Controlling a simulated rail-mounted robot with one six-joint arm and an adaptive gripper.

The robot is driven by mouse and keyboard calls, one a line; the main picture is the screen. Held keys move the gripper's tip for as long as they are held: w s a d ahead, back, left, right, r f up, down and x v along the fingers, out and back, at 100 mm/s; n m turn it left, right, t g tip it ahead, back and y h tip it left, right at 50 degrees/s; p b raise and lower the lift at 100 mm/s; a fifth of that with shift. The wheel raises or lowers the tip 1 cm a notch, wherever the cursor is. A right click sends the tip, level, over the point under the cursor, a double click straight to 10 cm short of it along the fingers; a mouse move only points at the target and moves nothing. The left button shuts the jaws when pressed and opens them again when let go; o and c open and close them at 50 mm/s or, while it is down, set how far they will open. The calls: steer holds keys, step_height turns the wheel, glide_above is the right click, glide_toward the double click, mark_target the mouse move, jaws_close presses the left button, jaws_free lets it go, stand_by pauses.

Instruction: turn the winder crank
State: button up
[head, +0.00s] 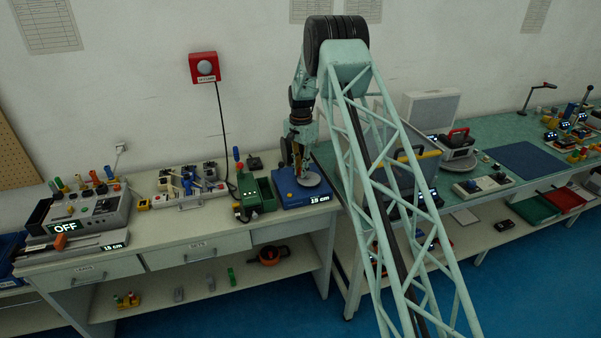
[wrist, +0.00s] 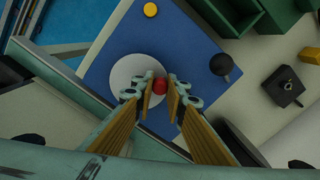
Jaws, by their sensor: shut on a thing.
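The winder is a blue box (head: 292,201) on the left bench's right end, with a lit "15 cm" label on its front. Its pale round disc (head: 309,180) lies on top; the disc (wrist: 125,72) also shows in the wrist view. A red knob (wrist: 160,85) sits at the disc's edge, between the fingertips. My gripper (wrist: 161,88) reaches down over the box and is shut on this red knob. In the head view my gripper (head: 299,172) is small and partly hides the disc. The red knob is hard to make out there.
A yellow button (wrist: 150,9) and a black ball knob (wrist: 223,65) stand on the blue top. A green box (head: 260,193) is close to the left of the winder.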

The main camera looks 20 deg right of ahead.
steer(key=shift+w+d+m, duration=0.15)
steer(key=shift+m, duration=0.35)
steer(key=o, duration=0.8)
steer(key=shift+o, duration=0.2)
steer(key=shift+r, duration=0.1)
step_height(320, 180, up, 12)
stand_by(0.5)
stand_by(0.4)
